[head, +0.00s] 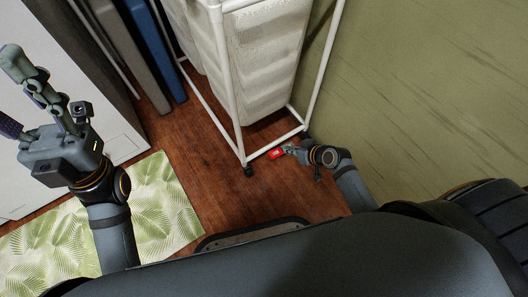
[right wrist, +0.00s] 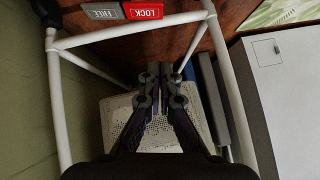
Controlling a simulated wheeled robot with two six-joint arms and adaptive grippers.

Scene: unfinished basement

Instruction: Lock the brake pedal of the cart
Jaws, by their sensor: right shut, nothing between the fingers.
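The cart (head: 232,95) is a white tube frame holding a pale fabric hamper. Its brake pedal is at the bottom rail near the floor; the red LOCK part (head: 276,154) shows beside my right gripper (head: 288,149). In the right wrist view the red LOCK half (right wrist: 143,11) and the grey FREE half (right wrist: 103,11) sit side by side at the top edge. The shut, empty fingers of my right gripper (right wrist: 159,72) show below them; I cannot tell whether they touch the pedal. My left gripper (head: 14,95) is raised at the left, fingers spread and empty.
A green wall (head: 430,80) stands close on the right. A white cabinet (head: 50,110) and grey and blue panels (head: 155,50) stand at the left. A leaf-patterned mat (head: 160,200) lies on the wooden floor. Floor is clear between mat and cart.

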